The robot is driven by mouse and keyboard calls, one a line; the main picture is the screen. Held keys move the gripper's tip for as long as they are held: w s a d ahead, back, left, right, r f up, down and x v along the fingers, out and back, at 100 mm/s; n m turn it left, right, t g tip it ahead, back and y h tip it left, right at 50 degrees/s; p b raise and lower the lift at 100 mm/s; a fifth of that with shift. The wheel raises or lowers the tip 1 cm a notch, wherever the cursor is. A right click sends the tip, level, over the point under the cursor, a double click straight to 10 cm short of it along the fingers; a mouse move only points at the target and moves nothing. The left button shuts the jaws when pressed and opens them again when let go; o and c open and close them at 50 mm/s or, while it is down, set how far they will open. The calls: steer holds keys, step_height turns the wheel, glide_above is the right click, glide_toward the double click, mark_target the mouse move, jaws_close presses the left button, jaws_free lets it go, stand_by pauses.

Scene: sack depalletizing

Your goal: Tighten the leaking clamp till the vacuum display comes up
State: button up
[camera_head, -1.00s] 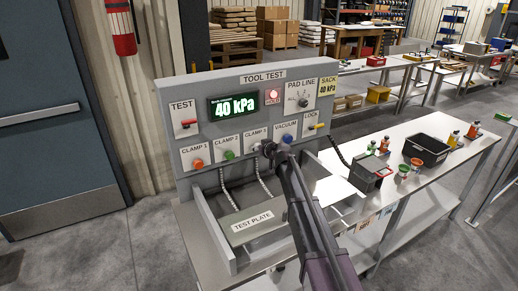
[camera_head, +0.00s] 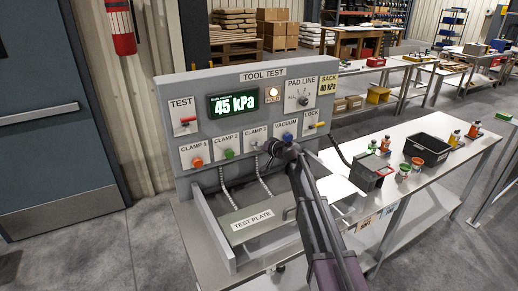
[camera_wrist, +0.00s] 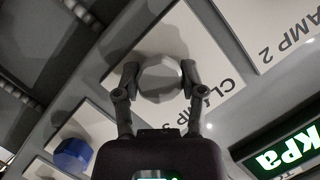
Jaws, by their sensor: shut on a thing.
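A grey panel headed TOOL TEST (camera_head: 262,74) carries CLAMP 1, CLAMP 2 and CLAMP 3 knobs. The display (camera_head: 233,104) reads 45 kPa. My gripper (camera_head: 271,147) is at the CLAMP 3 position. In the wrist view, its two fingers (camera_wrist: 160,75) are shut on the pale faceted CLAMP 3 knob (camera_wrist: 160,84), one on each side. The orange CLAMP 1 knob (camera_head: 197,162) and green CLAMP 2 knob (camera_head: 229,154) are free to the left. In the head view my arm partly hides the CLAMP 3 knob.
The blue VACUUM knob (camera_head: 287,136) sits close right of my gripper. A round lamp (camera_head: 272,94) above HOLD glows pale amber. The SACK label (camera_head: 328,85) reads 40 kPa. The TEST PLATE (camera_head: 250,225) lies below, with hoses behind. A black bin (camera_head: 427,147) stands right.

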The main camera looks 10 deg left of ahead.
steer(key=shift+w+m, duration=0.1)
steer(key=shift+m, duration=0.2)
steer(key=o, duration=1.2)
steer(key=shift+c, duration=0.2)
